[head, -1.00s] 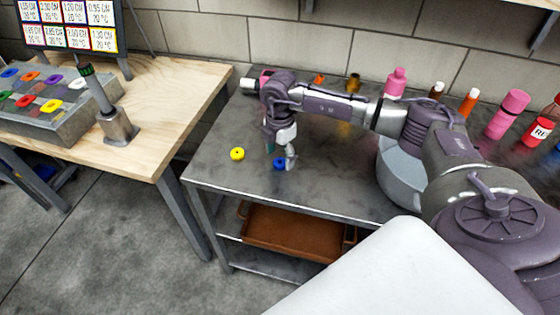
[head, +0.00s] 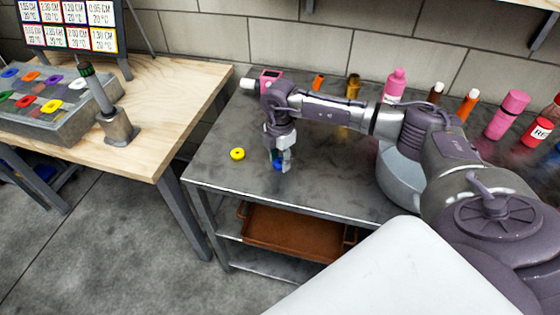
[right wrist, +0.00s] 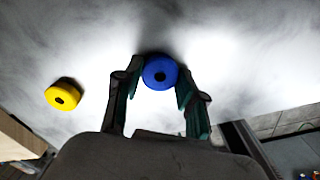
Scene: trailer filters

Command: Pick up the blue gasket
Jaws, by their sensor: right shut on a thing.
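In the right wrist view the blue gasket (right wrist: 160,72) sits between the two fingertips of the right gripper (right wrist: 159,80), one on each side. I cannot tell if it touches the table. My left gripper is not in view.
A yellow gasket (head: 237,154) lies on the metal table (head: 330,180) to the left; it also shows in the right wrist view (right wrist: 63,96). Several bottles, among them a pink one (head: 395,84), stand along the back. A wooden table (head: 180,95) is at the left.

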